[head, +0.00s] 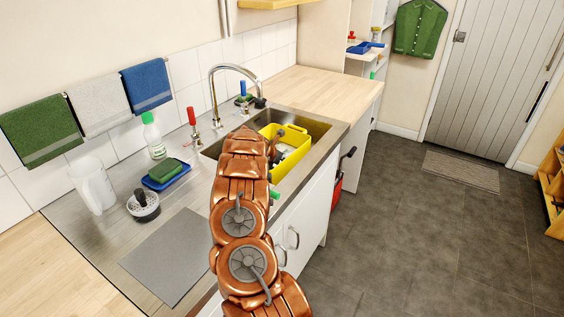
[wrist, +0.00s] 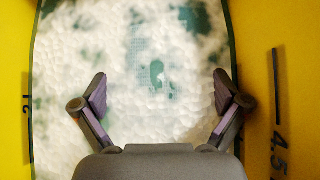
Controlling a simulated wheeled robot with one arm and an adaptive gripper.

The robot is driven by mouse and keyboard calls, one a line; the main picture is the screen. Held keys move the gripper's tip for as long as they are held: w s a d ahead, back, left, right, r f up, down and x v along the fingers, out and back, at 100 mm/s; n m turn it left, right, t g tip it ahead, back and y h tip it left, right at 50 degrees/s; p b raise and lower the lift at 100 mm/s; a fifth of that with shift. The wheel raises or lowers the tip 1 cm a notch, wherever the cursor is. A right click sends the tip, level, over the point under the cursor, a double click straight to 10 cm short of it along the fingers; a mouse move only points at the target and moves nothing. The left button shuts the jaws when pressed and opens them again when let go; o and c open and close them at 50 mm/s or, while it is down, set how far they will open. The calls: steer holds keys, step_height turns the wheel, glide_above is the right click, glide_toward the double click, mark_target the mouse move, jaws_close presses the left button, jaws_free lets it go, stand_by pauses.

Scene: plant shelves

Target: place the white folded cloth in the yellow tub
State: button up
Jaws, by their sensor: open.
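The yellow tub (head: 294,164) stands in the sink; in the wrist view its yellow walls (wrist: 273,30) show on both sides. White foam with teal patches of water (wrist: 150,75) fills the view between them. My gripper (wrist: 160,95) is open above the foam, its two fingers wide apart with nothing between them. In the head view my arm hides much of the gripper and part of the tub. A whitish cloth (head: 100,104) hangs folded over on the wall between a green and a blue one. I see no other white cloth clearly.
A blue tray with a green sponge (head: 165,170), a clear bottle (head: 153,135) and a white jug (head: 92,185) stand on the left drainboard. The wooden counter (head: 320,88) beyond is clear.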

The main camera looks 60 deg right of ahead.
steer(key=shift+r, duration=0.2)
steer(key=shift+b+v, duration=1.4)
steer(key=shift+v, duration=3.15)
steer(key=shift+b+v, duration=0.35)
steer(key=shift+v, duration=1.1)
